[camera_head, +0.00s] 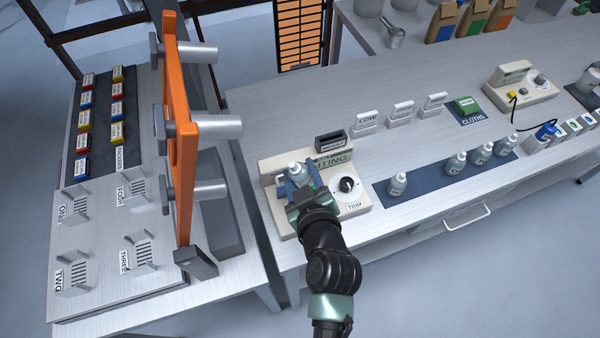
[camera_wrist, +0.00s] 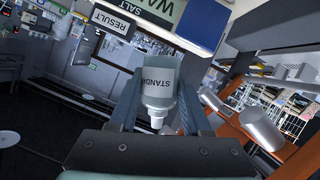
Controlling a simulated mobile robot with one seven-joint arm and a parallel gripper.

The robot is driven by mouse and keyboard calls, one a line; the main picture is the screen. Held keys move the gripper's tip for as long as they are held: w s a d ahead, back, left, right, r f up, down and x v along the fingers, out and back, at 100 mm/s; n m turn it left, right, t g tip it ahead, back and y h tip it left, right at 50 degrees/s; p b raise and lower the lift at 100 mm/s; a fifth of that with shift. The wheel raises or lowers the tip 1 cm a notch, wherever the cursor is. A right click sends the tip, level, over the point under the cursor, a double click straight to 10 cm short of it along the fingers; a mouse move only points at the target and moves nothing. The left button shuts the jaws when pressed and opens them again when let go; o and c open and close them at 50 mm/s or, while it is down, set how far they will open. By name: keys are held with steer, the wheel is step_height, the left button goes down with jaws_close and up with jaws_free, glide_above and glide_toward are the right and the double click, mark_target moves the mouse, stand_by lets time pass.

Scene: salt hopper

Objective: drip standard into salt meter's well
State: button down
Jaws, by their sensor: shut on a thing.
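The salt meter (camera_head: 278,207) is a cream box on the bench, with a TRIM dial (camera_head: 347,186) and a green display ending in "TING". My gripper (camera_head: 301,186) is over the meter's left part, shut on a small bottle (camera_head: 297,173). In the wrist view the bottle (camera_wrist: 159,92), labelled STANDARD in part, is between both fingers, its white nozzle toward the lower picture edge. In the head view its nozzle end shows uppermost. The meter's well is not visible; my gripper and the bottle cover that area. No drop shows.
Similar bottles (camera_head: 457,163) stand on a blue mat (camera_head: 430,186) to the right. An orange frame with grey cylinders (camera_head: 183,135) rises close on the left.

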steer(key=shift+d+f+n+h+b, duration=0.1)
steer(key=shift+f+n+h+b, duration=0.3)
steer(key=shift+b, duration=0.55)
steer(key=n+b, duration=0.1)
steer(key=d+n+t+h+b, duration=0.1)
steer(key=b, duration=0.1)
steer(key=n+b, duration=0.1)
steer(key=b, duration=0.1)
steer(key=shift+w+d+f+n+t+h, duration=0.25)
steer(key=shift+w+d+n+t+h, duration=0.05)
steer(key=shift+w+n+t, duration=0.1)
steer(key=n+t+b, duration=0.1)
steer(key=n+b, duration=0.1)
steer(key=n+h+b, duration=0.1)
steer(key=n+b, duration=0.1)
steer(key=b, duration=0.1)
steer(key=shift+d+f+t, duration=0.1)
steer(key=shift+d+t, duration=0.3)
step_height(320, 180, up, 2)
steer(key=n+t, duration=0.1)
steer(key=n, duration=0.2)
steer(key=n+t+b, duration=0.1)
steer(key=n, duration=0.2)
steer(key=shift+n, duration=0.4)
stand_by(0.7)
